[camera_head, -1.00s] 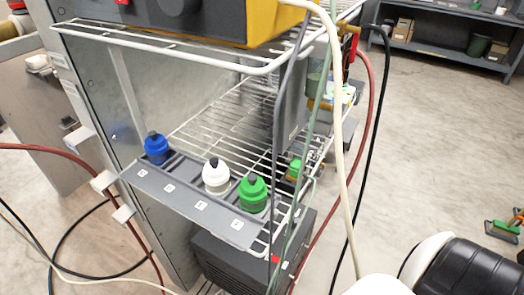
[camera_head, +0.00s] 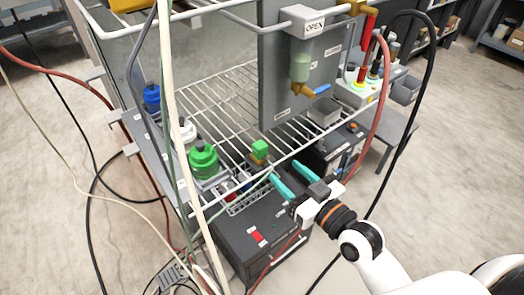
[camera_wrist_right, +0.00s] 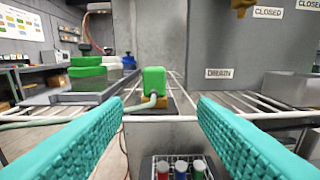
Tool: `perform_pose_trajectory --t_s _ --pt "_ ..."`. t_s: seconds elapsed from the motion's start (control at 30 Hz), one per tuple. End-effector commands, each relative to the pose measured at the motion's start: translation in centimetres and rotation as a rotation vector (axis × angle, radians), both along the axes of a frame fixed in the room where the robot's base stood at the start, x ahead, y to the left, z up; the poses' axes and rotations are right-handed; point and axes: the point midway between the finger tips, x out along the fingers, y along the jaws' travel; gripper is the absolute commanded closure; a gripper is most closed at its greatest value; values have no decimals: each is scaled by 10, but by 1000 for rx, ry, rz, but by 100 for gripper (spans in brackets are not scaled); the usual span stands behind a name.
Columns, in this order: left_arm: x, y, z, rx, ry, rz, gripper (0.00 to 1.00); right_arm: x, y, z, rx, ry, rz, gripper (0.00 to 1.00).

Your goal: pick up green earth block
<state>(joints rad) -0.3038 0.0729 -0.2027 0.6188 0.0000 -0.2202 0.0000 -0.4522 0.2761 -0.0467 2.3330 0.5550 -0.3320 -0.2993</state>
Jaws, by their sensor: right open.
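The green block (camera_head: 260,148) sits on a small dark and yellowish base on the wire shelf, near its front edge, in the head view. In the right wrist view the green block (camera_wrist_right: 154,80) is upright, centred between my fingers and beyond their tips. A pale green cable or hose crosses in front of its base. My right gripper (camera_head: 277,180) is open and empty, just in front of the shelf edge, its teal fingers pointing at the block. It also shows in the wrist view (camera_wrist_right: 160,108). My left gripper is out of view.
Green, white and blue capped bottles (camera_head: 203,160) stand in a rack left of the block. A grey panel with a valve (camera_head: 300,70) rises behind it. Hoses hang in front of the shelf (camera_head: 215,100). Coloured tubes (camera_wrist_right: 180,168) sit in a lower basket.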

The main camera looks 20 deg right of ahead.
Motion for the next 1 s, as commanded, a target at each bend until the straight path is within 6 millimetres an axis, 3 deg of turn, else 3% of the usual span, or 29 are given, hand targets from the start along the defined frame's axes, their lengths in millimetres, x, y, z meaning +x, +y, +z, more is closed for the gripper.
perform_pose_trajectory --t_s 0.1,0.2,0.4,0.67,1.0 --pt "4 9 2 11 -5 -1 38 -1 4 20 6 -37 13 47" --pt "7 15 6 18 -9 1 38 11 9 25 8 -44 14 47" --pt "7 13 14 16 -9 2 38 44 21 24 9 -42 14 47" --pt "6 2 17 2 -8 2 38 64 28 22 8 -40 14 47" --pt "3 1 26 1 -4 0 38 106 42 19 7 -41 16 47"
